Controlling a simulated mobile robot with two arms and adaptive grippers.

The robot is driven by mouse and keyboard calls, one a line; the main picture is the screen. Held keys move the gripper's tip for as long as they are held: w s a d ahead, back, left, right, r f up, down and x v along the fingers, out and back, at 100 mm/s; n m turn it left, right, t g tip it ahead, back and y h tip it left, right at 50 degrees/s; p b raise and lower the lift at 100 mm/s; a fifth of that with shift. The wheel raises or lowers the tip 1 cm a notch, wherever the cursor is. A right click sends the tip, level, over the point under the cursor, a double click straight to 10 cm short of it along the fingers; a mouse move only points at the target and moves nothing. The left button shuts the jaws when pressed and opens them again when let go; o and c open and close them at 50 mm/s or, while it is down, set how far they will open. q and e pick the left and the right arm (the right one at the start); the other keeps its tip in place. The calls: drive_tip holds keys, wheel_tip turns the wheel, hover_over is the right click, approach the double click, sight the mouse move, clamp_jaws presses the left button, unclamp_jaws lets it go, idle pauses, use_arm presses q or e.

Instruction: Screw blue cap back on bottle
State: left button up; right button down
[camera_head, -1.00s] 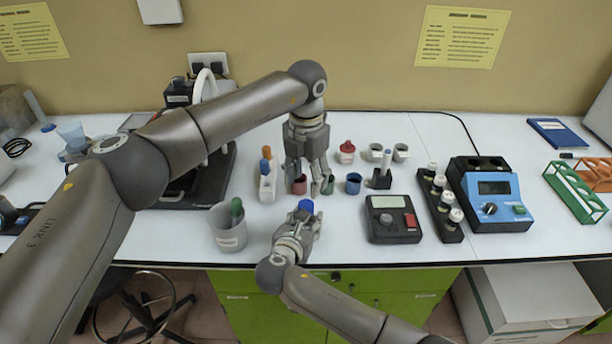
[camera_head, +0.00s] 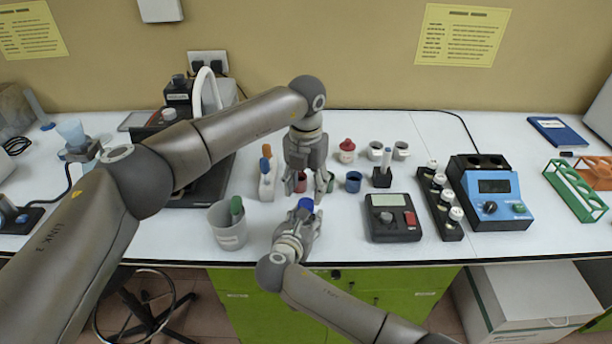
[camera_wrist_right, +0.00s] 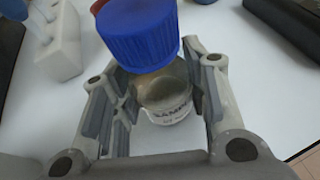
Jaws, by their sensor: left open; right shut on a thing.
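The bottle (camera_wrist_right: 165,98) has a label reading "SAMPLE" and stands between the fingers of my right gripper (camera_wrist_right: 160,108), which is shut on it. The blue cap (camera_wrist_right: 138,32) sits on top of the bottle's mouth; how tightly it is threaded cannot be told. In the head view the blue cap (camera_head: 306,205) shows above my right gripper (camera_head: 298,228), whose fingers hide most of the bottle. My left gripper (camera_head: 307,188) is open and empty, fingers pointing down, just behind the cap and apart from it.
Small red, green and blue cups (camera_head: 353,182) stand behind the left gripper. A beaker (camera_head: 228,228) with a green-topped item is at left, beside a white rack (camera_head: 267,185). A black device (camera_head: 393,218) is at right. The table edge runs close in front.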

sight(306, 202)
use_arm(q)
drive_tip(key=shift+f, duration=2.4)
drive_tip(key=c, duration=1.1)
drive_tip(key=m, duration=0.5)
drive_tip(key=o, duration=1.2)
drive_tip(key=shift+o, duration=0.2)
wheel_tip(306, 202, up, 12)
